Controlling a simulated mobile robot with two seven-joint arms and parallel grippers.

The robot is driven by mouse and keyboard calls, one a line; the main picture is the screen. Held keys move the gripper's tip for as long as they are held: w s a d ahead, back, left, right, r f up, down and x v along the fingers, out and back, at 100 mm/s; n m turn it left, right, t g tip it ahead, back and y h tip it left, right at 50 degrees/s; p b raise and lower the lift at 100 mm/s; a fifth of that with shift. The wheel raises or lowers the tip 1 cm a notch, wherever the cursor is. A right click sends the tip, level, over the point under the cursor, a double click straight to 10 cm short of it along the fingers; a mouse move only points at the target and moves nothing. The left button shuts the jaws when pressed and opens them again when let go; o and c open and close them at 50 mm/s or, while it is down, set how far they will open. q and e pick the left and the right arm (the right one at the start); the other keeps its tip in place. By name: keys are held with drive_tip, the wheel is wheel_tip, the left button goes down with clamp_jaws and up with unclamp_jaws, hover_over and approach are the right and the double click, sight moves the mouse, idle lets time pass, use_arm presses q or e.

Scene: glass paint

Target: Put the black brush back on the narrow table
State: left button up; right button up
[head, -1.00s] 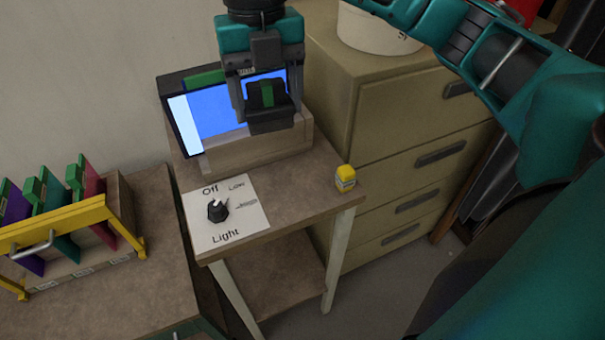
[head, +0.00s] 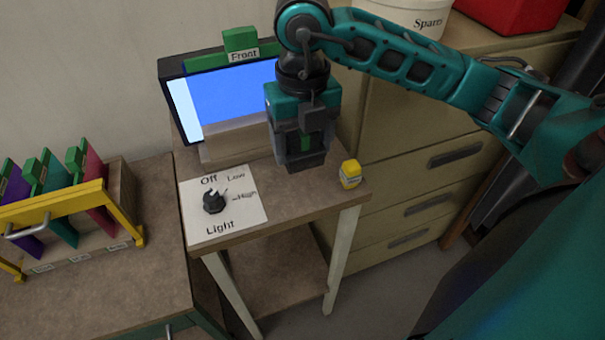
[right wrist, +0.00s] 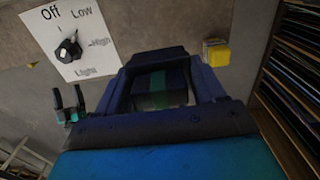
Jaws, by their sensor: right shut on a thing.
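My right gripper (head: 304,163) is shut on the black brush (head: 305,144), a dark block with a green stripe, partly hidden by the fingers. It also shows in the right wrist view (right wrist: 160,88) between the fingers. The gripper hangs over the narrow table (head: 290,217), in front of the screen and just left of the yellow bottle. Whether the brush touches the tabletop I cannot tell. What looks like my left gripper (right wrist: 68,102) shows small at the lower left of the right wrist view, its two fingers apart and empty. It is outside the head view.
The table bears a light dial (head: 214,201) on a white card, a yellow bottle (head: 350,174) and a blue screen (head: 232,100) with a wooden block before it. A drawer cabinet (head: 410,130) stands right. A yellow rack (head: 70,216) with coloured panels stands left. The table's front middle is clear.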

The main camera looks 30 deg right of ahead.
drive_tip(key=shift+f, duration=3.6)
drive_tip(key=shift+f+b, duration=0.15)
drive_tip(key=shift+b, duration=0.25)
drive_tip(key=o, duration=1.2)
drive_tip(key=shift+c, duration=0.2)
drive_tip(key=shift+r, duration=0.25)
wheel_tip(320, 180, up, 12)
drive_tip(key=shift+f+p, duration=0.1)
drive_tip(key=shift+p, duration=0.5)
